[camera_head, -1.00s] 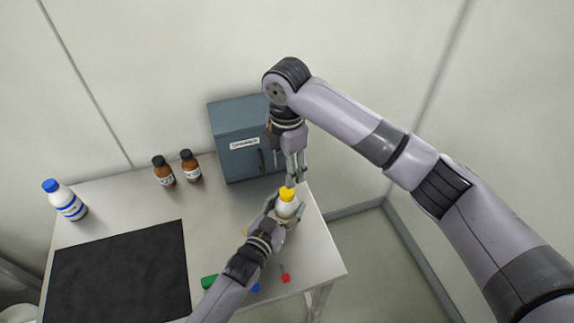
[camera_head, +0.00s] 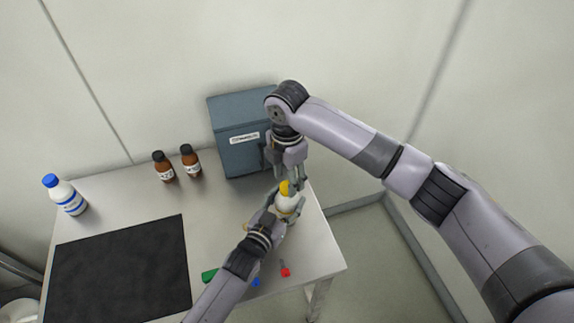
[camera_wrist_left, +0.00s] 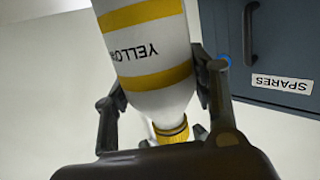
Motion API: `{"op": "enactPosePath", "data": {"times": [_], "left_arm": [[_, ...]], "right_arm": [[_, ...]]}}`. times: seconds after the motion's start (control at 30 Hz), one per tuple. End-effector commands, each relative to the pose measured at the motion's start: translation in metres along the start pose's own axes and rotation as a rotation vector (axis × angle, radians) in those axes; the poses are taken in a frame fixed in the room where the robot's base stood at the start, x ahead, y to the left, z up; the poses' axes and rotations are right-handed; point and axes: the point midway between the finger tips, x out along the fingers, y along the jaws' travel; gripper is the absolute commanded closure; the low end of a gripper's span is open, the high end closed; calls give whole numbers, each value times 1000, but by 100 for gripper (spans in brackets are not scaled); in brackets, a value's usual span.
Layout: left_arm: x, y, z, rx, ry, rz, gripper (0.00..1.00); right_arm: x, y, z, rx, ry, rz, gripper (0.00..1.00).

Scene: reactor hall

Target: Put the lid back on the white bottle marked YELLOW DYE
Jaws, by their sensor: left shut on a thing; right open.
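The white bottle marked YELLOW (camera_wrist_left: 155,50) shows upside down in the left wrist view, with yellow bands; it also shows in the head view (camera_head: 285,204). My left gripper (camera_head: 283,210) is shut on its body, one finger on each side, and the bottle is near upright at the table's right part. The yellow lid (camera_wrist_left: 171,131) is at the bottle's mouth; I cannot tell whether it is seated. It is partly hidden in the head view (camera_head: 285,187). My right gripper (camera_head: 293,184) is open and points down at the lid, its fingertips beside it.
A blue-grey SPARES cabinet (camera_head: 233,150) stands close behind my right gripper. Two brown bottles (camera_head: 177,167) and a blue-capped white bottle (camera_head: 66,197) stand further left. A black mat (camera_head: 120,268) lies at front left. Small green, blue and red items (camera_head: 285,271) lie near the front edge.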

Motion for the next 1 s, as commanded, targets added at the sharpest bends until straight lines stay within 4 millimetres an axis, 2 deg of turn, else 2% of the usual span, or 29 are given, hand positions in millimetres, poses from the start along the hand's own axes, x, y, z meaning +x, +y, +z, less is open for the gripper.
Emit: {"op": "enactPosePath", "data": {"times": [0.03, 0.2, 0.53, 1.0], "left_arm": [[0, 0, 0, 0, -1, -1, 100], [0, 0, 0, 0, -1, -1, 100], [0, 0, 0, 0, -1, 0, 100], [0, 0, 0, 0, -1, -1, 100]], "right_arm": [[7, -1, 0, 2, 0, -3, 54], [20, 0, 0, 1, 0, -2, 54], [23, 0, 0, 1, 0, 0, 54], [22, 0, 0, 1, 0, -1, 85]]}}
